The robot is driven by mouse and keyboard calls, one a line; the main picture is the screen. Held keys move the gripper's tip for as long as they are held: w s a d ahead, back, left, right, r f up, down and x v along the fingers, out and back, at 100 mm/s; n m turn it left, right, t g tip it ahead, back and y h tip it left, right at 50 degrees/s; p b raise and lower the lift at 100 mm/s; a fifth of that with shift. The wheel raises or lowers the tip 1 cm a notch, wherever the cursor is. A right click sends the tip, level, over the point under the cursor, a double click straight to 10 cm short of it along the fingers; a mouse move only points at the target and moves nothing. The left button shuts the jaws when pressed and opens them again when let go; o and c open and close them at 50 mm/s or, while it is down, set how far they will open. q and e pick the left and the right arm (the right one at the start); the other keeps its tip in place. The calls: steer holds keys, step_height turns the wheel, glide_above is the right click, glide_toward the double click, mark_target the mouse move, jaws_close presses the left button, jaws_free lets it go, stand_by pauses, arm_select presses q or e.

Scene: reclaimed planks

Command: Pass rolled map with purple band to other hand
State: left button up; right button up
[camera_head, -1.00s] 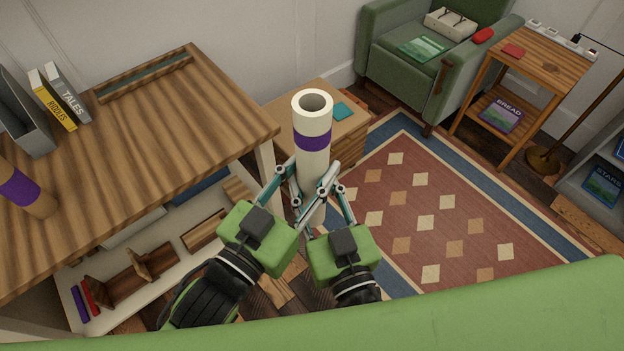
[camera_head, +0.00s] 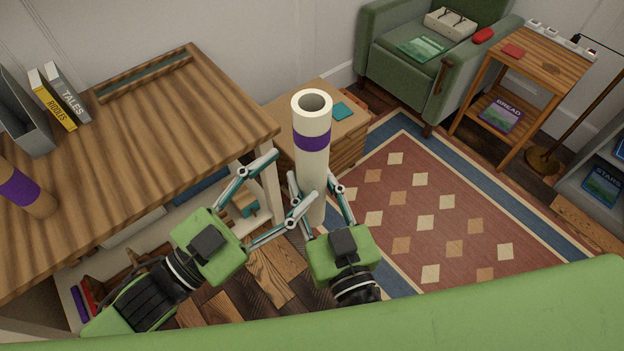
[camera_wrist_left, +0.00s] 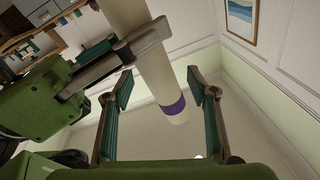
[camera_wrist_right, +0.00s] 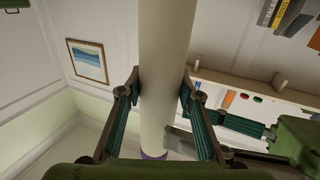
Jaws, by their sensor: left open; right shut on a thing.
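The rolled map (camera_head: 312,165) is a cream tube with a purple band near its upper, open end. It stands upright in the head view, above the floor beside the desk. My right gripper (camera_head: 320,190) is shut on it below the band; the right wrist view shows the map (camera_wrist_right: 165,70) between the fingers (camera_wrist_right: 158,95). My left gripper (camera_head: 284,183) is open and apart from the map, to its left. In the left wrist view the map (camera_wrist_left: 150,65) and its purple band (camera_wrist_left: 173,107) show beyond the open fingers (camera_wrist_left: 160,85).
A wooden desk (camera_head: 165,125) at left holds books, a grey file holder (camera_head: 25,115) and a tan roll with a purple band (camera_head: 25,190). A small wooden cabinet (camera_head: 350,150) stands behind the map.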

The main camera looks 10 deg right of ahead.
arm_select(q)
steer(key=w+a+f+n+t+y, duration=0.1)
steer(key=w+a+f+y, duration=0.1)
steer(key=w+a+f, duration=0.4)
steer(key=w+a+f+n+y, duration=0.1)
steer(key=w+a+f+y, duration=0.15)
steer(key=f, duration=0.45)
steer(key=w+a+f+n+t+y, duration=0.1)
steer(key=w+a+f+y, duration=0.1)
steer(key=w+a+f, duration=0.35)
steer(key=s+a+f+n+g+y, duration=0.15)
steer(key=a+f+n+y, duration=0.35)
steer(key=f, duration=0.9)
steer(key=s+a+f+n+g+y, duration=0.1)
steer(key=s+a+f+g+y, duration=0.2)
steer(key=s+f, duration=0.75)
steer(key=s+a+f+n+g, duration=0.15)
steer(key=s+a+f, duration=0.5)
steer(key=f, duration=0.75)
steer(key=s+d+f+g, duration=0.1)
steer(key=s+f+g, duration=0.1)
steer(key=s, duration=0.6)
steer(key=s+d+f+n+g, duration=0.1)
steer(key=s+d+f+g, duration=0.1)
steer(key=s+f, duration=0.3)
steer(key=s+d+f+g+y, duration=0.1)
steer(key=s+d+f+g, duration=0.1)
steer(key=s, duration=0.9)
steer(key=shift+s+f, duration=0.2)
steer(key=shift+f, duration=0.65)
